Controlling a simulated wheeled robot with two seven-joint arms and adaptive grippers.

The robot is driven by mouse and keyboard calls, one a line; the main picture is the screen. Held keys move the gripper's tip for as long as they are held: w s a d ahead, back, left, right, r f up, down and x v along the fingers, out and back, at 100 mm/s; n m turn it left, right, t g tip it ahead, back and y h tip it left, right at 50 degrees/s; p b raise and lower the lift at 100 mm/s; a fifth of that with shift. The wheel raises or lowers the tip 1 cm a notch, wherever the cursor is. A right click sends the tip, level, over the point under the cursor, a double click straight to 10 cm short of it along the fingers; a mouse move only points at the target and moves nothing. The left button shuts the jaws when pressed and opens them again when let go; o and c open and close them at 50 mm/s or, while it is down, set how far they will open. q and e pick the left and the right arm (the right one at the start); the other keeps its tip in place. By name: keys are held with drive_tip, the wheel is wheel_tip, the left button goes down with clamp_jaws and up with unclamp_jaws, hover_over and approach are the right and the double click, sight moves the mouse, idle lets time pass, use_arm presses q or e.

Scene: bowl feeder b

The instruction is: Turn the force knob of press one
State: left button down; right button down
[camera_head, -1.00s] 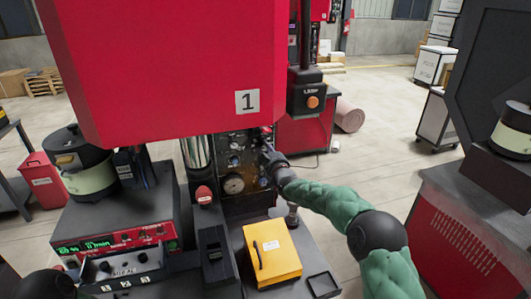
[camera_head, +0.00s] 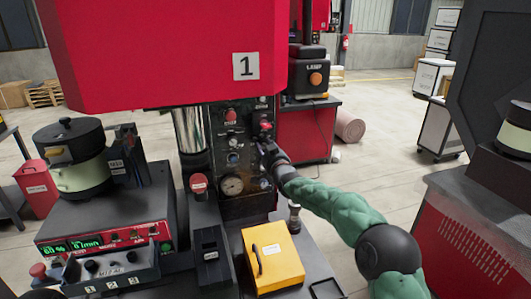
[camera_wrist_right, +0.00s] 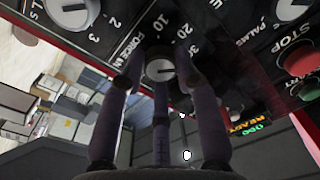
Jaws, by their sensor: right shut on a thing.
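Press one is the red machine with the label 1 (camera_head: 246,66), and its dark control panel (camera_head: 228,148) is below the red head. My right gripper (camera_head: 267,150) reaches the right side of this panel in the head view and covers the knob there. In the right wrist view, the fingers of my right gripper (camera_wrist_right: 160,85) are around a small round grey knob (camera_wrist_right: 160,69) with a white mark, beside the FORCE kN scale (camera_wrist_right: 143,35) with 10, 20 and 30. The gripper is shut on this force knob. My left gripper is not in view.
Another knob (camera_wrist_right: 72,12) and a red STOP button (camera_wrist_right: 300,61) are near the force knob. A pressure gauge (camera_head: 232,185) is low on the panel. A yellow box (camera_head: 270,257) stands in front. A lamp box (camera_head: 315,78) is at the right of the press.

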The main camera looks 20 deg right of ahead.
drive_tip(key=shift+r+m, duration=0.1)
drive_tip(key=shift+m, duration=0.2)
drive_tip(key=c, duration=0.9)
unclamp_jaws()
drive_tip(key=shift+s, duration=0.1)
drive_tip(key=s, duration=1.1)
drive_tip(key=shift+s+d+f, duration=0.2)
drive_tip(key=shift+s+d, duration=0.2)
drive_tip(key=shift+r, duration=0.1)
